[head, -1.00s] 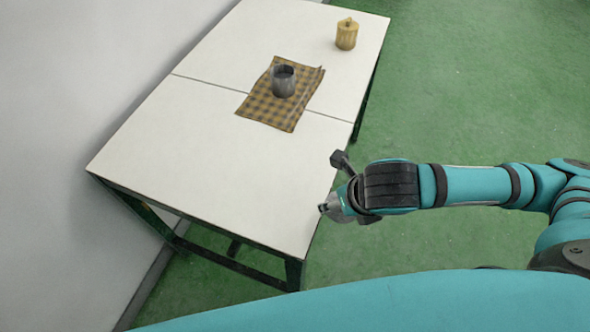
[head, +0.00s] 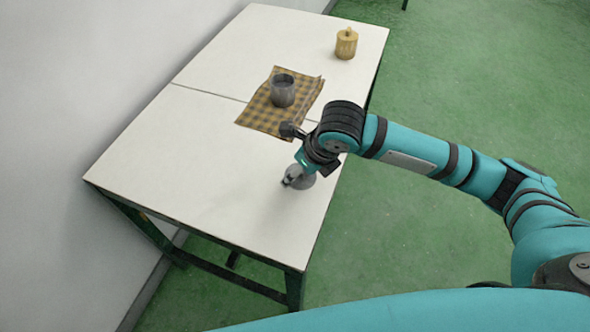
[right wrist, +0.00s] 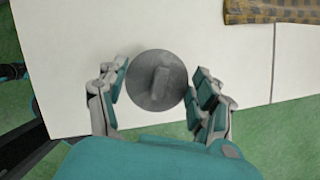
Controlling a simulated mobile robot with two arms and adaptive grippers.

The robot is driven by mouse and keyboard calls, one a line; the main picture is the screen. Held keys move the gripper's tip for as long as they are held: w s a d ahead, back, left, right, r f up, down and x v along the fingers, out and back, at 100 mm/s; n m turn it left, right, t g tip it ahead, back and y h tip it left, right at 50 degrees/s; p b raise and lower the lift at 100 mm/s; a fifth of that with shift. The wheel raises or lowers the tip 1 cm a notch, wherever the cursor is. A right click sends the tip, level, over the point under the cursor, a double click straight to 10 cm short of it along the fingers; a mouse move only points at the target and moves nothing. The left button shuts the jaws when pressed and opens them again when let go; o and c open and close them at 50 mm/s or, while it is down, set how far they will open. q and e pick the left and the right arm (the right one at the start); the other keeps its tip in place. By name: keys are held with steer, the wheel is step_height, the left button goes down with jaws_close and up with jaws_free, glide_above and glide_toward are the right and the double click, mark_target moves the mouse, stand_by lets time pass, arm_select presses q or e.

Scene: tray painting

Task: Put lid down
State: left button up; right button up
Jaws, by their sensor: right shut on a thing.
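The lid (head: 300,180) is a round grey disc with a raised bar handle. It shows from above in the right wrist view (right wrist: 145,98), between the two fingers. My right gripper (head: 305,170) is shut on the lid over the near right part of the table; I cannot tell whether the lid touches the tabletop. In the right wrist view its fingers (right wrist: 158,80) sit on either side of the lid. The grey pot (head: 282,93) stands open and upright on the checkered cloth, farther back. My left gripper is not in view.
The white table (head: 190,170) has a seam across it and is bare at the near left. The brown checkered cloth (head: 258,117) lies in the middle. A yellow lidded jar (head: 346,45) stands at the far right. A wall runs along the left.

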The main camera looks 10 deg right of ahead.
mark_target(310, 180)
steer(key=shift+w+a+f, duration=0.1)
steer(key=shift+w+a, duration=0.1)
steer(key=shift+w, duration=0.3)
steer(key=shift+w+a, duration=0.2)
steer(key=shift+w, duration=0.3)
steer(key=shift+f, duration=1.8)
steer(key=o, duration=0.9)
steer(key=shift+o, duration=0.2)
steer(key=shift+r, duration=0.1)
steer(key=p+v, duration=0.1)
steer(key=v, duration=1.1)
